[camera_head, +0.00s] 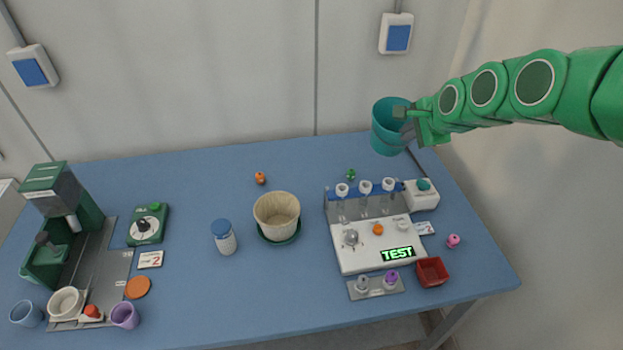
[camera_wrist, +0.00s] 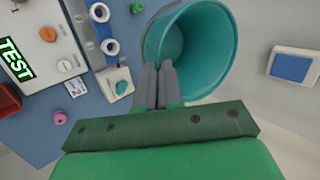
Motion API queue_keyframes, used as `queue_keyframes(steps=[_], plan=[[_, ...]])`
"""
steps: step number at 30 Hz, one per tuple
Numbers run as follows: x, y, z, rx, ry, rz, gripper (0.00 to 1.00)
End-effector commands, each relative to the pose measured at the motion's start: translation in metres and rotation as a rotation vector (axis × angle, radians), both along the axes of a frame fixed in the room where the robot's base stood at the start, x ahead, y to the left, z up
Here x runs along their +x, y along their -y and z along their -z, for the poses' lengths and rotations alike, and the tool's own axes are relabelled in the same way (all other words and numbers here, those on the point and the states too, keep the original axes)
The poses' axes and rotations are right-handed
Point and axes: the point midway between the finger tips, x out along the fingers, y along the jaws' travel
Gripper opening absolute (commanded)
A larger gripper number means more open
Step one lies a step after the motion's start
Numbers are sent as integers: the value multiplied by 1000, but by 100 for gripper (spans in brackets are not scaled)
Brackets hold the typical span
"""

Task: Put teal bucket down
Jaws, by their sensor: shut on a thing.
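The teal bucket (camera_head: 388,135) is at the back right of the blue table in the head view, near the table's back right corner. It looks raised, but I cannot tell whether its base touches the table. My gripper (camera_head: 408,122) reaches in from the right and is shut on the bucket's rim wall. In the wrist view the bucket (camera_wrist: 205,50) lies ahead of the gripper (camera_wrist: 160,72), its open mouth showing and its inside empty. The two grey fingers are close together at its near rim.
The blue table (camera_head: 190,185) holds a white test device (camera_head: 380,243) with several vials, a small red bin (camera_head: 432,271), a cream pot (camera_head: 277,212), a blue-capped bottle (camera_head: 224,237) and a green machine (camera_head: 62,225). The table's back left is clear. A wall stands behind.

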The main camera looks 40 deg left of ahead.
Motion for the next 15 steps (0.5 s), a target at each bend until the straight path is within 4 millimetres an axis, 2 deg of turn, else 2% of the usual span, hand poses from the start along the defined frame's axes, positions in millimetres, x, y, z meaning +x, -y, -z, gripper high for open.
queue_keyframes(steps=[9,15], plan=[[-74,-58,-8,-93,-90,-170,0],[-108,-83,-14,-131,-120,-247,0]])
